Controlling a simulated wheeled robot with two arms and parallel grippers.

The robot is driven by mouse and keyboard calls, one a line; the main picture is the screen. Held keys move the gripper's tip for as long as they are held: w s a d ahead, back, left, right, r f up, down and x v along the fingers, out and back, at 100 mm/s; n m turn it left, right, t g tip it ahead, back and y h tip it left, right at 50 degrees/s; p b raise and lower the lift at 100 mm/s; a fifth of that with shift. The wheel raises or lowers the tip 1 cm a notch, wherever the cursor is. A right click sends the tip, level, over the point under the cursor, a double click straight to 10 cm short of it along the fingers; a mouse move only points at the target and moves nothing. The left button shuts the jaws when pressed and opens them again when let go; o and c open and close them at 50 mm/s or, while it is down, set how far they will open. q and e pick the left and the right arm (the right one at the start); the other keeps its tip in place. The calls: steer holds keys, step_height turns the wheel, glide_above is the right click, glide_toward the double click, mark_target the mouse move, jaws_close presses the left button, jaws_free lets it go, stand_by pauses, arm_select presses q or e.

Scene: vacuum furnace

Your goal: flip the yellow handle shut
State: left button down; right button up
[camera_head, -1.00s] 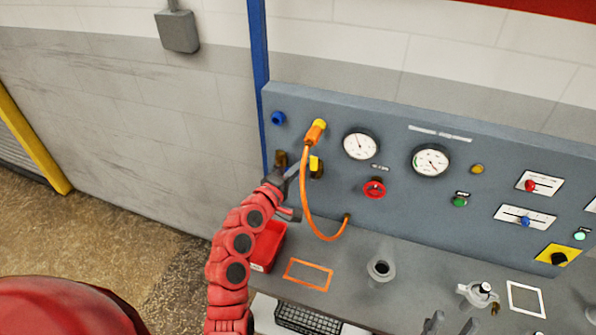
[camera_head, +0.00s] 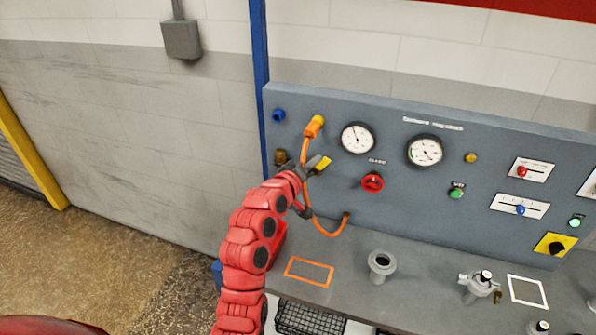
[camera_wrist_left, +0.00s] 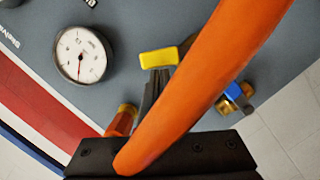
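The yellow handle (camera_head: 322,164) is on the left part of the grey panel, tilted up to the right in the head view. In the left wrist view the yellow handle (camera_wrist_left: 166,57) lies across the tips of my fingers. My left gripper (camera_head: 309,168) is at the handle, against or very near it; I cannot tell if they touch. In the left wrist view the dark fingers of my left gripper (camera_wrist_left: 158,78) look close together, with the handle beyond their tips rather than between them. The handle's valve body is mostly hidden. My right gripper is not in view.
An orange hose (camera_head: 329,234) loops from the panel beside my left gripper; the hose (camera_wrist_left: 205,85) crosses the wrist view close to the camera. Gauges (camera_head: 358,139) and a red knob (camera_head: 373,183) are to the right. The bench (camera_head: 345,285) below has fittings.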

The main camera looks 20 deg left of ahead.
arm_select(q)
steer(key=shift+d+f+m+g+y+b, duration=0.1)
steer(key=shift+d+f+m+y+b, duration=0.55)
steer(key=shift+m+b, duration=0.95)
steer(key=shift+d+f+m+g+y+b, duration=0.1)
steer(key=shift+d+f+m+y+b, duration=0.35)
steer(key=shift+d+m+b, duration=1.05)
steer(key=shift+d+f+m+g+y+b, duration=0.15)
steer(key=shift+f+m+y+b, duration=0.7)
steer(key=shift+b, duration=1.35)
steer(key=shift+r+m+h, duration=0.25)
steer(key=shift+r+m, duration=0.1)
steer(key=shift+r, duration=0.05)
steer(key=s+r+b, duration=0.2)
steer(key=s+r, duration=0.4)
steer(key=s, duration=0.3)
steer(key=shift+s+a+r, duration=0.15)
steer(key=shift+s+r, duration=0.05)
steer(key=shift+s, duration=0.2)
